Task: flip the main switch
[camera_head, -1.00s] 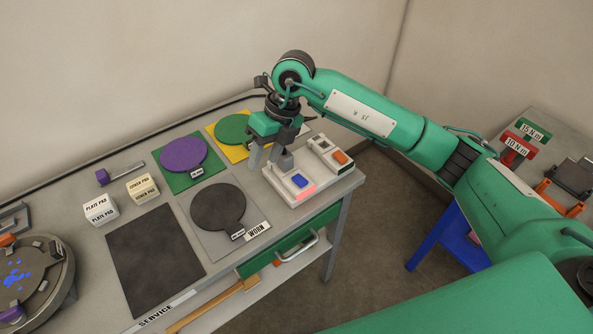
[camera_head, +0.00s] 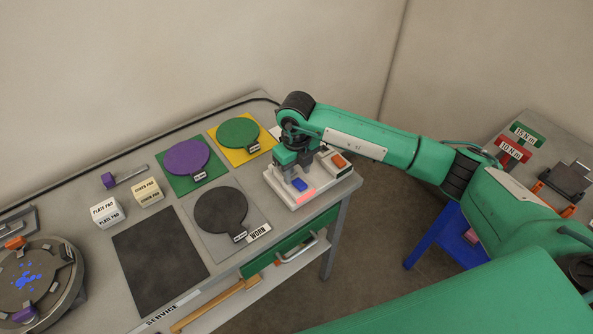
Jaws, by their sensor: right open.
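A white switch box (camera_head: 321,182) sits at the right end of the grey bench. It carries a blue switch (camera_head: 299,184) with a red-lit patch (camera_head: 305,195) at the near left, and an orange-red switch (camera_head: 340,161) at the far right. I cannot tell from labels which is the main switch. My right gripper (camera_head: 294,174) is open and empty, pointing down over the box's left part, just behind the blue switch. I cannot tell whether its fingers touch the box. The gripper hides part of the box top. My left gripper is not in view.
Green, purple and dark round plates lie on mats left of the box. White and cream blocks (camera_head: 105,211) stand farther left. A green drawer (camera_head: 290,240) is under the bench edge. A blue stool (camera_head: 437,237) and a second table (camera_head: 530,130) stand right.

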